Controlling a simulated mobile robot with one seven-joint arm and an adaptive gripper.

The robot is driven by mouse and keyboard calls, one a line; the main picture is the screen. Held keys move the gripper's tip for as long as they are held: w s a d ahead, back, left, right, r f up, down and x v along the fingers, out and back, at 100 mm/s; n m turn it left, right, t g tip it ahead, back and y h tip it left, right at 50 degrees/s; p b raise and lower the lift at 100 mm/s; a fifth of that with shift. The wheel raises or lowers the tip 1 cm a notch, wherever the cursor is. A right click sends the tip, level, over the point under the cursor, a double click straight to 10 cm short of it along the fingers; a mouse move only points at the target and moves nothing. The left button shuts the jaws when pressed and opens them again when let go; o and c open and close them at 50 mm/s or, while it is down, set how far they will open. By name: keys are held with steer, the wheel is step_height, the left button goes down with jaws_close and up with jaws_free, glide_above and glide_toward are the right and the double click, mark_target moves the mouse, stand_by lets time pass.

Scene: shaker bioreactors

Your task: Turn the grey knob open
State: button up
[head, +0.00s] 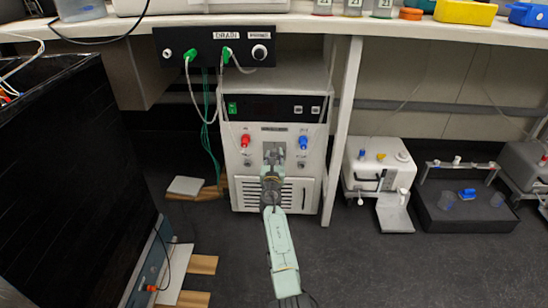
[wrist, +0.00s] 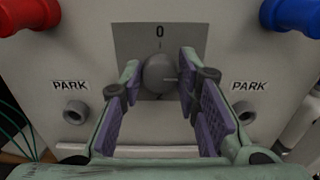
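The grey knob (wrist: 160,73) sits on a grey plate (wrist: 128,42) marked "0" on the front of a white machine (head: 237,186). My gripper (wrist: 161,84) is open, with one purple-padded finger on each side of the knob. A gap shows between the knob and the left finger; the right finger is close to it, and I cannot tell whether it touches. In the head view my gripper (head: 272,165) hides most of the knob.
A red knob (head: 245,141) and a blue knob (head: 303,142) flank the plate higher up. Two grey ports marked "PARK" stick out lower down, the left one (wrist: 75,111) and the right one (wrist: 244,111). A black cabinet (head: 70,170) stands at left; a white box (head: 378,165) stands at right.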

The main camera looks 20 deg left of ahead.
steer(key=c, duration=0.6)
steer(key=shift+m, duration=0.4)
steer(key=m+b, duration=0.1)
steer(key=m, duration=0.2)
steer(key=shift+d+m, duration=0.1)
steer(key=shift+m, duration=0.2)
steer(key=m+b, duration=0.1)
steer(key=m, duration=0.2)
steer(key=shift+f+m+b, duration=0.1)
steer(key=shift+m+b, duration=0.25)
steer(key=shift+m, duration=0.05)
steer(key=m+b, duration=0.2)
steer(key=m, duration=0.3)
steer(key=shift+m+b, duration=0.85)
steer(key=shift+m, duration=1.45)
